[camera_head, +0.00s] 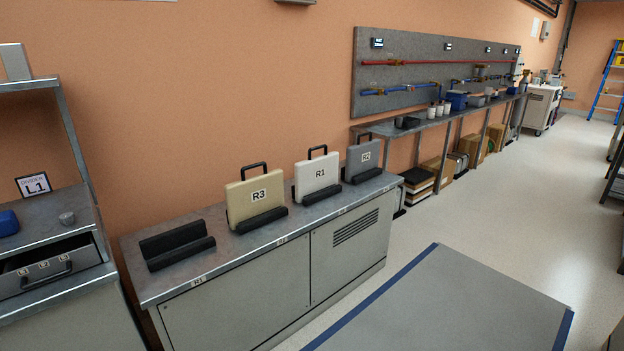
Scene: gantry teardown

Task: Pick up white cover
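A white cover (318,176) marked R1 stands upright in a dark holder (322,194) on top of a grey cabinet (225,263). It has a black handle on its upper edge. A beige cover (254,196) marked R3 stands to its left, and a grey cover (362,158) with a small label stands to its right, each in its own dark holder. My gripper is not in view.
An empty dark holder (177,245) sits at the cabinet's left end. A metal workstation (50,240) with an L1 sign and a partly open drawer stands at far left. A grey mat (455,305) with blue edges lies on the floor before the cabinet, clear of objects.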

